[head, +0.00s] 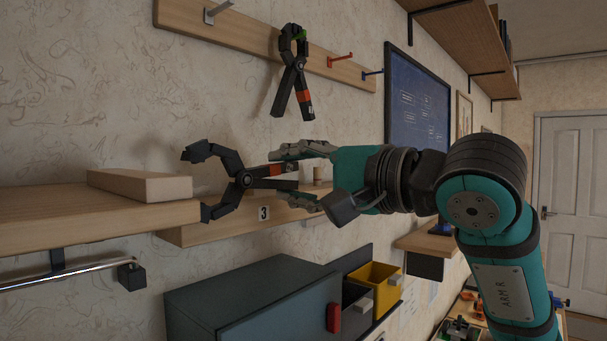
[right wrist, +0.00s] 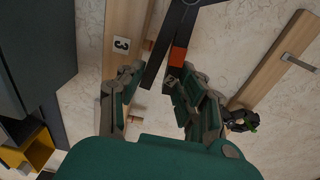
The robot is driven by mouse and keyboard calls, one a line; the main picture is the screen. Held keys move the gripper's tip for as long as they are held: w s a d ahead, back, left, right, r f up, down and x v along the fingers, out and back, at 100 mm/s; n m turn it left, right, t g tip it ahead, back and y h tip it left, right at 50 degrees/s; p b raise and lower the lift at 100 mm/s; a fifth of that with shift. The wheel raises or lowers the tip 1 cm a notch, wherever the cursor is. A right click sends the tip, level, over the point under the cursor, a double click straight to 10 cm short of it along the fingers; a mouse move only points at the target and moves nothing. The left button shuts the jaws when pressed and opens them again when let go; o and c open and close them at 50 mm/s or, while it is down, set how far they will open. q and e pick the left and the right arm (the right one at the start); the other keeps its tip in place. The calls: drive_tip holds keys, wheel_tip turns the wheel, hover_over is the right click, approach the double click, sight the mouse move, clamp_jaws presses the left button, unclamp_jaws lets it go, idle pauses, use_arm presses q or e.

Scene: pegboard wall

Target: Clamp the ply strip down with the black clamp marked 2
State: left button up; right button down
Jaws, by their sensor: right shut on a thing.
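My right gripper (head: 303,174) is shut on the handles of a black clamp (head: 246,180) with an orange band; the handles also show between the fingers in the right wrist view (right wrist: 181,36). The clamp's jaws are open and point left. The pale ply strip (head: 140,184) lies on the wooden shelf (head: 100,222), near its right end. The upper jaw tip is above the strip's end and the lower one is by the shelf's lower corner. I cannot tell whether either touches. My left gripper is not in view.
A second black clamp (head: 292,80) with an orange band and green tip hangs on the upper wooden rail (head: 250,38). A lower rail carries a plate marked 3 (head: 263,213). A dark cabinet (head: 250,300) and yellow bin (head: 374,285) stand below. A metal bar (head: 70,277) runs under the shelf.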

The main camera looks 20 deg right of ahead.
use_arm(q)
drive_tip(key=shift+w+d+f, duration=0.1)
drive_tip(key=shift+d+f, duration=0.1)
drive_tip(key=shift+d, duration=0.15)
use_arm(e)
drive_tip(key=s+a, duration=0.3)
drive_tip(key=a, duration=0.2)
drive_tip(key=shift+s, duration=0.2)
idle(0.4)
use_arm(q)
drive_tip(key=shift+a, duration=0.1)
use_arm(e)
drive_tip(key=c, duration=1.2)
unclamp_jaws()
drive_tip(key=shift+o, duration=0.8)
